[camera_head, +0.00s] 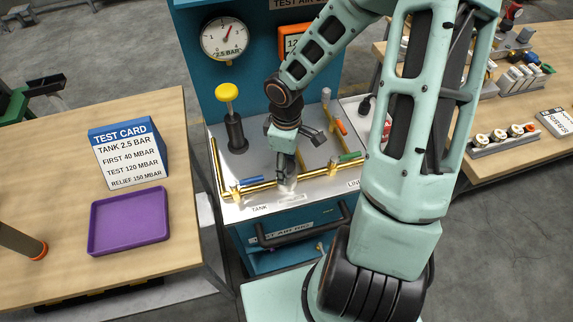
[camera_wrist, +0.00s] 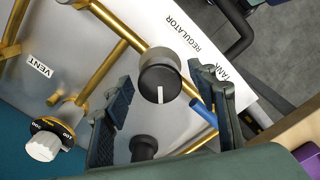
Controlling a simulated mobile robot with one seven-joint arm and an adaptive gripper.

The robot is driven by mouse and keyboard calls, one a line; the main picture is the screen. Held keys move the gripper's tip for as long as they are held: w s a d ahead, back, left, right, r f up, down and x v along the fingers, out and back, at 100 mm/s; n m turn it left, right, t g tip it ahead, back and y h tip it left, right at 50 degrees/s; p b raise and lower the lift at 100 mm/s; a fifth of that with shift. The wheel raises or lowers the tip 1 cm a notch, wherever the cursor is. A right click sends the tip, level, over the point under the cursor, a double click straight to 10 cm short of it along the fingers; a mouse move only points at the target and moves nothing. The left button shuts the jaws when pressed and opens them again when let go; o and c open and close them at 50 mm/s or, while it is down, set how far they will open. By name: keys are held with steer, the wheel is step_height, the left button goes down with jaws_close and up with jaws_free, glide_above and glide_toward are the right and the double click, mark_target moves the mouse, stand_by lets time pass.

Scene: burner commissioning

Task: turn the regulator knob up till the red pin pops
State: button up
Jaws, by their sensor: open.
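The regulator knob (camera_wrist: 160,80) is black and round with a white pointer line that points down in the wrist view. It stands on the pale panel near the word REGULATOR. My gripper (camera_wrist: 160,74) is open, its fingertips on either side of the knob in the picture with a gap at each side. I cannot tell how far the tips are above it. In the head view my gripper (camera_head: 286,176) points down over the panel and hides the knob. I cannot make out a red pin.
A blue handle (camera_wrist: 203,112) lies close to my right finger. Brass pipes and a white-knobbed dial (camera_wrist: 45,146) are at left. In the head view are a yellow-topped post (camera_head: 230,110), a pressure gauge (camera_head: 225,40), an orange display (camera_head: 291,43), the test card (camera_head: 127,155) and a purple tray (camera_head: 128,220).

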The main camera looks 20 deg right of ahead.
steer(key=c, duration=1.2)
steer(key=shift+o, duration=0.2)
steer(key=shift+f+m+b, duration=0.1)
steer(key=shift+m+b, duration=0.35)
steer(key=shift+m, duration=1.55)
steer(key=o, duration=1.2)
steer(key=shift+c, duration=0.2)
step_height(320, 180, up, 12)
